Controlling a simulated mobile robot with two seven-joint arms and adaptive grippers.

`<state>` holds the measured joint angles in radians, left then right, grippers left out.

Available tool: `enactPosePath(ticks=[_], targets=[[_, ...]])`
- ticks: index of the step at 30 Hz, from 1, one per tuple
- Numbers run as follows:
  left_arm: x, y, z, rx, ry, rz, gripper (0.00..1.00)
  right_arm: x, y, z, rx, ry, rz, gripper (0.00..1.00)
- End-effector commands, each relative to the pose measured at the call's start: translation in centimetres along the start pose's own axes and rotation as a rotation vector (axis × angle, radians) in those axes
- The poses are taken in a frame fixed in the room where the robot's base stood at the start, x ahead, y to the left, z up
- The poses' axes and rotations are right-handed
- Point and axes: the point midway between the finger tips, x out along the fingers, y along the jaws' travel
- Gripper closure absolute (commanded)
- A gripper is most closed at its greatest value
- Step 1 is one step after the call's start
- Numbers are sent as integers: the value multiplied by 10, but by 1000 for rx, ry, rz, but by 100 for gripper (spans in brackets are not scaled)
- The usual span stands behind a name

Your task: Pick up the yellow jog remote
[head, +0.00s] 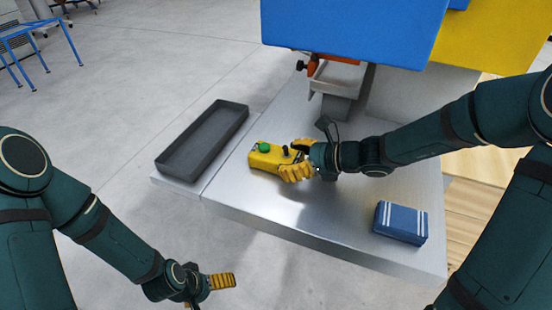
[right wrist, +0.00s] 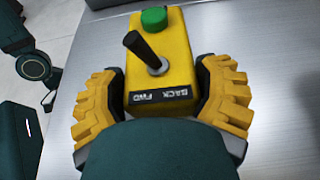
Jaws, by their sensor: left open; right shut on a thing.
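The yellow jog remote (head: 266,158) is on or just above the metal table (head: 236,200), near the table's left part. It has a green button and a black lever; in the right wrist view the remote (right wrist: 175,50) shows a "BACK FWD" label. My right gripper (head: 296,165) is shut on its near end, and in the right wrist view the yellow fingers of the gripper (right wrist: 162,95) press on both sides. I cannot tell whether the remote touches the table. My left gripper (head: 222,281) is open and empty, low beside the table over the floor.
A dark empty tray (head: 166,165) lies left of the remote. A blue box with white stripes (head: 400,222) stands at the table's right. A large blue machine part (head: 355,28) overhangs the back, with an orange clamp-like part below it. The table's front middle is clear.

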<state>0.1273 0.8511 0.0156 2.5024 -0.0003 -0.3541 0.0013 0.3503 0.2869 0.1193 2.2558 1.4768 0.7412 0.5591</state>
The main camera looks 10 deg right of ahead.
Motion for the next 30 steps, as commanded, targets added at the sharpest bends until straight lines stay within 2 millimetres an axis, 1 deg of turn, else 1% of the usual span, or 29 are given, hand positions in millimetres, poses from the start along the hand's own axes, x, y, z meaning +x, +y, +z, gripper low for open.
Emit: enactPosePath(ticks=[7, 11, 14, 21, 25, 30], targets=[[0, 0, 0, 0, 0, 0, 0, 0, 0, 0, 0, 2, 0, 73], [-4, 1, 0, 0, -1, 0, 0, -3, 0, 7, -1, 1, -1, 73], [-10, 4, 1, -1, -4, 0, 0, -10, 0, 23, -4, 0, -2, 73], [-28, 10, 2, -2, -13, 1, 0, -28, 0, 67, -4, -1, -2, 73], [-33, 12, 3, -3, -15, 1, 0, -34, 0, 83, -3, 0, -1, 73], [-36, 13, 3, -3, -16, 1, 0, -38, 0, 92, 0, 0, -1, 73]])
